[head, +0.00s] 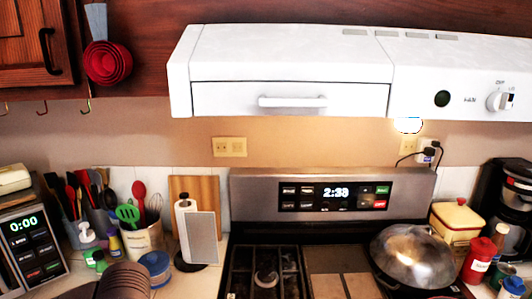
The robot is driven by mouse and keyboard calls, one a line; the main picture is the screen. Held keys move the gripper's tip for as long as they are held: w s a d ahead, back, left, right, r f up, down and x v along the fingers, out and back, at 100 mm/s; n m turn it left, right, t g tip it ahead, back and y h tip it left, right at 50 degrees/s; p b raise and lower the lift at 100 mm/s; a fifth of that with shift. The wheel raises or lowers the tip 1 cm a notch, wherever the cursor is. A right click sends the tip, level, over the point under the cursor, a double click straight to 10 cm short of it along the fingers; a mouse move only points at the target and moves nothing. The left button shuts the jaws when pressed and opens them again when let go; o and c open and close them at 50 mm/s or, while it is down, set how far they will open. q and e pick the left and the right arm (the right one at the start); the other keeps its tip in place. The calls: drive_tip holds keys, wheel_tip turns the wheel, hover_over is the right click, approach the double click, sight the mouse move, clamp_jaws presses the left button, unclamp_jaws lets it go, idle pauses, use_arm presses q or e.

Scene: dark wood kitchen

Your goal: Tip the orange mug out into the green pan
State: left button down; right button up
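I see no orange mug and no green pan in the head view. Neither of my grippers is in view. The one large pan I see is a dark pan with a domed silver lid (413,257) on the right side of the stove, and its colour does not look green.
The stove (330,195) fills the bottom middle, under a white hood (290,55). To its left stand a utensil crock (142,240), a cutting board (206,200) and a microwave (32,242). To its right are a yellow canister (455,220), a red bottle (478,261) and a coffee maker (510,195).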

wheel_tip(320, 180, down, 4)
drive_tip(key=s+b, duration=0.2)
drive_tip(key=b, duration=0.2)
use_arm(q)
drive_tip(key=p, duration=0.4)
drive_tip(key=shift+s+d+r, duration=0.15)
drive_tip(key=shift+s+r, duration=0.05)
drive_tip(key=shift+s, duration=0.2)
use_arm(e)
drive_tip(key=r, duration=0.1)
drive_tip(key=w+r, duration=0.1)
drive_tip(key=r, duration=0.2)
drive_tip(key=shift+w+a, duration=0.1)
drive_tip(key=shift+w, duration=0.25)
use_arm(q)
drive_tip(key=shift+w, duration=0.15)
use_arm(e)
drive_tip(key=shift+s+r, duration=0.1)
